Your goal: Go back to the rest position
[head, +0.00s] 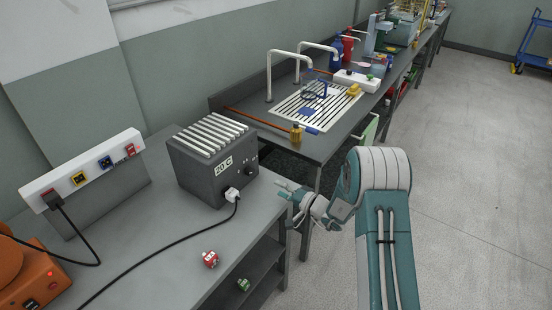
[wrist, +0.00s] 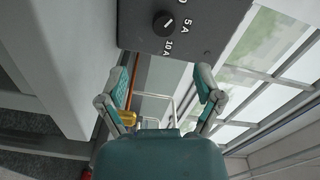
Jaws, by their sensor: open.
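My gripper (head: 284,190) is off the front right corner of the near bench, at the end of my bent teal and white arm. It is apart from the dark grey box (head: 205,170), which is marked "20 C" and stands on that bench. In the wrist view my gripper (wrist: 160,82) has its two fingers spread wide, with nothing between them. A dark grey panel (wrist: 185,28) with a black knob and "5 A" and "10 A" marks shows ahead of the fingertips.
A white plug (head: 232,195) with a black cable sits on the box's front. A red plug-like piece (head: 210,259) lies on the near bench (head: 170,235); a green one (head: 243,285) is by its shelf. A sink bench (head: 325,145) stands behind. Open floor (head: 470,170) lies right.

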